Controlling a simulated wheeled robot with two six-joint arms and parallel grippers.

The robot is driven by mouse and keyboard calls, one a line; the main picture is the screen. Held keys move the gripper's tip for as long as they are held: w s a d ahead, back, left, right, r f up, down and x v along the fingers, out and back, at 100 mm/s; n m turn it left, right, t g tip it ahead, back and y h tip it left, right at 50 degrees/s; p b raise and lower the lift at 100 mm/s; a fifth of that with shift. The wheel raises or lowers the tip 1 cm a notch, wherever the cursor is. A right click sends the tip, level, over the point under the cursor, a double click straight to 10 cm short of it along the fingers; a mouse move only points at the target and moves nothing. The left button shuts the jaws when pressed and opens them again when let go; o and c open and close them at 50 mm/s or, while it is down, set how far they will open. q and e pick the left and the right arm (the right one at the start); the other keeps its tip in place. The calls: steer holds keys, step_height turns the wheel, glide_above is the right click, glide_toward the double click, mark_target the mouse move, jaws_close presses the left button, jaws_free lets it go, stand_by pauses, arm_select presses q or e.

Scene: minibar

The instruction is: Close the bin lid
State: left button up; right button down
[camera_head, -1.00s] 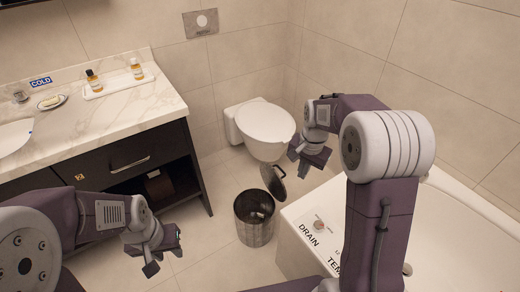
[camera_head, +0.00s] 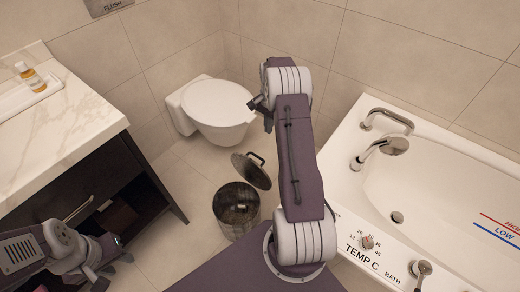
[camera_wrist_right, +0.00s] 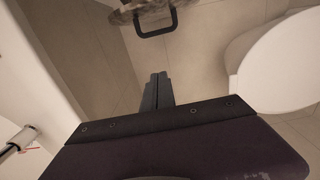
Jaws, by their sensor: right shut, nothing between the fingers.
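The bin (camera_head: 234,229) is a round metal can on the floor, its mouth uncovered. Its dark round lid (camera_head: 247,172) is open, tilted up at the bin's far side, with a black loop handle on it. In the right wrist view the lid (camera_wrist_right: 124,14) and its handle show at the top edge, beyond the fingertips. My right gripper (camera_wrist_right: 158,78) is shut and empty, apart from the lid. In the head view my right arm mostly hides it. My left gripper (camera_head: 105,272) is low at the left, away from the bin; its finger gap is unclear.
The toilet (camera_head: 220,105) stands behind the bin. The bathtub (camera_head: 345,195) lies to the right and the dark vanity (camera_head: 95,190) to the left. Bare floor (camera_head: 185,240) lies between vanity and bin.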

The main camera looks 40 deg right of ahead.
steer(key=s+a+f+b, duration=0.1)
steer(key=a+f+b, duration=0.2)
steer(key=f, duration=0.8)
steer(key=shift+a+b, duration=0.4)
steer(key=shift+b, duration=0.7)
steer(key=shift+a+r, duration=0.1)
